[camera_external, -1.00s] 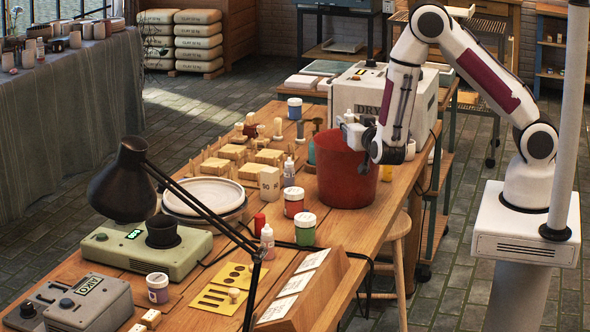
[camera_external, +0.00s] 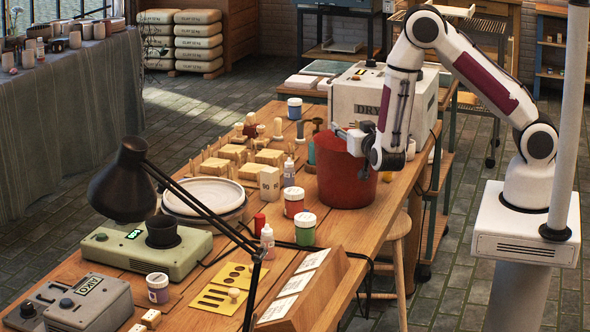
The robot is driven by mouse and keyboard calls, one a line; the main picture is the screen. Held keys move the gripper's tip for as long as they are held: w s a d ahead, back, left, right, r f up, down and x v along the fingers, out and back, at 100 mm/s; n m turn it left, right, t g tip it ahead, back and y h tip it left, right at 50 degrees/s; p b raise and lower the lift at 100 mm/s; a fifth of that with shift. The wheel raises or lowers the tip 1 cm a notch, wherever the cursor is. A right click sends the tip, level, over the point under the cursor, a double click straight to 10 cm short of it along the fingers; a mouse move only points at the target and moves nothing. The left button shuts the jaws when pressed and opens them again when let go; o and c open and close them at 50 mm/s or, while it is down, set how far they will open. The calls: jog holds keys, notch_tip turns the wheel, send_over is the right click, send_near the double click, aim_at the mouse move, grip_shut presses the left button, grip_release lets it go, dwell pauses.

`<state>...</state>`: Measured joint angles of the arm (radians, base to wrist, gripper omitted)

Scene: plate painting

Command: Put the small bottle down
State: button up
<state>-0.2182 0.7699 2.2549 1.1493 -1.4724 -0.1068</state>
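A small white bottle with a grey cap (camera_external: 289,173) stands upright left of the bucket. A teal item (camera_external: 311,153) shows partly behind the bucket's left edge.
Paint jars (camera_external: 293,201) stand in front of the bucket. A round plate (camera_external: 204,194) and wooden blocks (camera_external: 270,157) lie to the left. The dryer box (camera_external: 385,98) stands behind my gripper. A black lamp (camera_external: 125,182) and a sloped rack (camera_external: 305,290) occupy the near end.

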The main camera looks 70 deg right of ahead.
dwell(0.5)
notch_tip(320, 180, up, 7)
dwell(0.7)
dwell(0.6)
jog(key=w+a+r+n+t+y, duration=0.1)
jog(key=w+a+r+t+y, duration=0.15)
jog(key=a+y, duration=0.2)
jog(key=s+a+r+n+g+y, duration=0.1)
jog(key=s+a+r+n+y, duration=0.55)
jog(key=a+y, duration=0.45)
jog(key=s+d+n+g+h, duration=0.1)
jog(key=s+g, duration=0.2)
jog(key=s, duration=1)
jog(key=s+d+f+n+g, duration=0.1)
jog(key=s+n+g, duration=0.1)
jog(key=s, duration=1.1)
jog(key=shift+s+d+f+g+h, duration=0.25)
jog(key=shift+s+f+g+h, duration=0.1)
jog(key=shift+g, duration=0.3)
